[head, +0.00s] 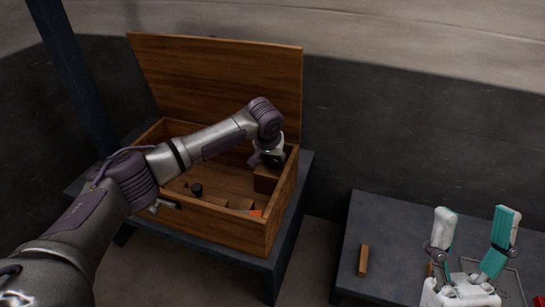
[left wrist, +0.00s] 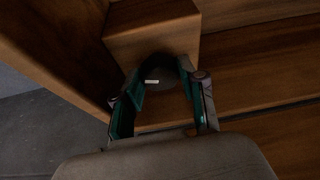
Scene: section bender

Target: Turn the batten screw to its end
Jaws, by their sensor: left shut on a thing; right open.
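An open wooden box (head: 262,236) with its lid raised stands on a dark table. My left gripper (head: 270,158) reaches into its back right corner. In the left wrist view, my left gripper (left wrist: 162,92) is shut around a dark round knob (left wrist: 160,70) with a small white mark, apparently the batten screw, at a wooden block (left wrist: 150,35). That block also shows in the head view (head: 265,181). The knob's lower part is hidden between the fingers. My right gripper (head: 477,245) is open and empty at the lower right, with its fingers pointing up.
A second black knob (head: 196,189) stands in the box near the front left. An orange-red piece (head: 256,213) lies by the front right corner. A wooden strip (head: 364,260) lies on the dark right-hand table (head: 395,225). A floor gap separates the tables.

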